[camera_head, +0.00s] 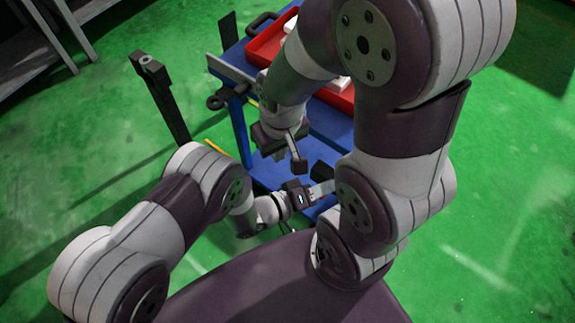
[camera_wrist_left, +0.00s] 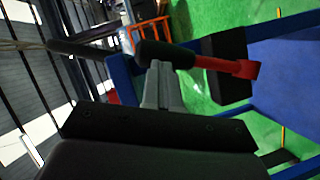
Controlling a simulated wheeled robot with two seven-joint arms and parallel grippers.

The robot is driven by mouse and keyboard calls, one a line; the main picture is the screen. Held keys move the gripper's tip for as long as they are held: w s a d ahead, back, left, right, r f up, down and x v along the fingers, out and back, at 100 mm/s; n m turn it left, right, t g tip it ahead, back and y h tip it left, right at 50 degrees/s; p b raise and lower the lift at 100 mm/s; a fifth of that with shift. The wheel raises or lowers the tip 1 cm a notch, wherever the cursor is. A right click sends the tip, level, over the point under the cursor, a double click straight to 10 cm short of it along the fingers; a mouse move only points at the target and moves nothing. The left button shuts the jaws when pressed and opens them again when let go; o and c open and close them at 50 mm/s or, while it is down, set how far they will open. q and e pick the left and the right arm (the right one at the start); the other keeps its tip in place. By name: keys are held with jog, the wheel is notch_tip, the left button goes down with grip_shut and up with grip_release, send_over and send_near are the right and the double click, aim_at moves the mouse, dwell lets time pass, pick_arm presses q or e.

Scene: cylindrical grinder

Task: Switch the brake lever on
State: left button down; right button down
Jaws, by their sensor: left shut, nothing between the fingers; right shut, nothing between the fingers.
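In the left wrist view a red lever (camera_wrist_left: 222,64) with a thick black grip (camera_wrist_left: 163,54) lies beyond my left fingertips; it looks like the brake lever. Its red end passes in front of a black block by the blue frame. My left gripper (camera_wrist_left: 160,72) is shut and empty, its tips overlapping the grip in the picture; I cannot tell whether they touch. In the head view my left gripper (camera_head: 322,189) is low beside the blue cart (camera_head: 330,122). My right gripper (camera_head: 297,158) is shut and empty just above it. I cannot make out the lever in the head view.
A red tray (camera_head: 268,42) sits on the cart, partly behind my right arm. A dark post (camera_head: 165,100) stands left of the cart. Grey shelving (camera_head: 35,45) is at the upper left. Green floor is open at the left and lower right.

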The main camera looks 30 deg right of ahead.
pick_arm(q)
jog(key=shift+s+d, duration=0.3)
jog(key=shift+s, duration=0.1)
dwell(0.3)
pick_arm(e)
jog(key=shift+r, duration=0.1)
